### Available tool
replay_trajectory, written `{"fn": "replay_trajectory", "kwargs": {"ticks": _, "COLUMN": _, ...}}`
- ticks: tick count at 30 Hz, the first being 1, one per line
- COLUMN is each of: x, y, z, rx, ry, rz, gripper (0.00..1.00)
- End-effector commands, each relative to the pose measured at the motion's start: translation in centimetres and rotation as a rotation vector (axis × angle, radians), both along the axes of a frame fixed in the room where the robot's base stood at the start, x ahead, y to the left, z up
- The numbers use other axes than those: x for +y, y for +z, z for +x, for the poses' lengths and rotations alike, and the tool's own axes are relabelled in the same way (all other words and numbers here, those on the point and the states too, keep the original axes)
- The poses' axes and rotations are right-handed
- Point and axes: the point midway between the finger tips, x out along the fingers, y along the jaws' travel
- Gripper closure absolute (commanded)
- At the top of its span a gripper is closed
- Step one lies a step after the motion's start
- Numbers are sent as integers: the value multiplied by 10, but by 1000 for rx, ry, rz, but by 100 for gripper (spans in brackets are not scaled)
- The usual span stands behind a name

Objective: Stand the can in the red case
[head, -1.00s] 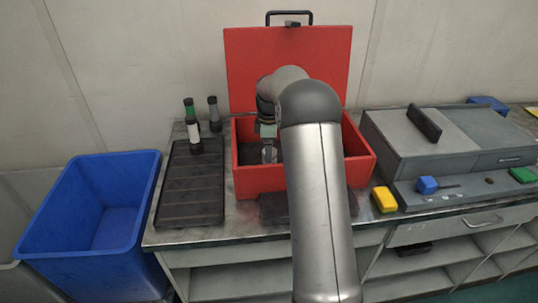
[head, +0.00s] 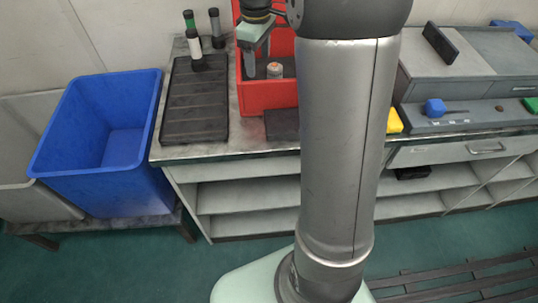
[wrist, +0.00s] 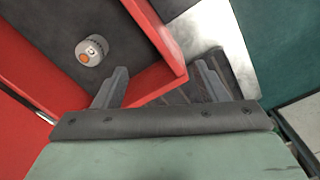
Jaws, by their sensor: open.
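The can (head: 274,70) is a small grey-white cylinder with an orange mark on its top. It stands, apparently upright, on the dark floor of the red case (head: 268,97). In the wrist view the can (wrist: 91,50) is at upper left, clear of the fingers. The red case wall (wrist: 160,82) runs between and beyond the fingertips. My gripper (head: 250,70) is open and empty, above the case and left of the can; it also shows in the wrist view (wrist: 163,68). My arm hides the case's right part.
A black ribbed tray (head: 195,105) lies left of the case, with several small cylinders (head: 194,50) at its back. A blue bin (head: 105,130) stands further left. A grey panel unit (head: 465,115) and a yellow block (head: 394,122) are to the right.

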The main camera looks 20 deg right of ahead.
Motion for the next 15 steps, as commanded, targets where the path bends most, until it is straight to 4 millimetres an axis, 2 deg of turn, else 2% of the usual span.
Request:
{"fn": "replay_trajectory", "kwargs": {"ticks": 1, "x": 21, "y": 2, "z": -37, "rx": -8, "ry": -82, "rz": -1, "gripper": 34}}
{"fn": "replay_trajectory", "kwargs": {"ticks": 3, "x": 42, "y": -5, "z": -84, "rx": -16, "ry": -213, "rz": 4, "gripper": 34}}
{"fn": "replay_trajectory", "kwargs": {"ticks": 6, "x": 65, "y": -21, "z": -149, "rx": -26, "ry": -388, "rz": 13, "gripper": 34}}
{"fn": "replay_trajectory", "kwargs": {"ticks": 9, "x": 79, "y": -42, "z": -202, "rx": -32, "ry": -533, "rz": 25, "gripper": 34}}
{"fn": "replay_trajectory", "kwargs": {"ticks": 12, "x": 86, "y": -59, "z": -239, "rx": -34, "ry": -635, "rz": 34, "gripper": 34}}
{"fn": "replay_trajectory", "kwargs": {"ticks": 15, "x": 89, "y": -69, "z": -258, "rx": -33, "ry": -693, "rz": 41, "gripper": 34}}
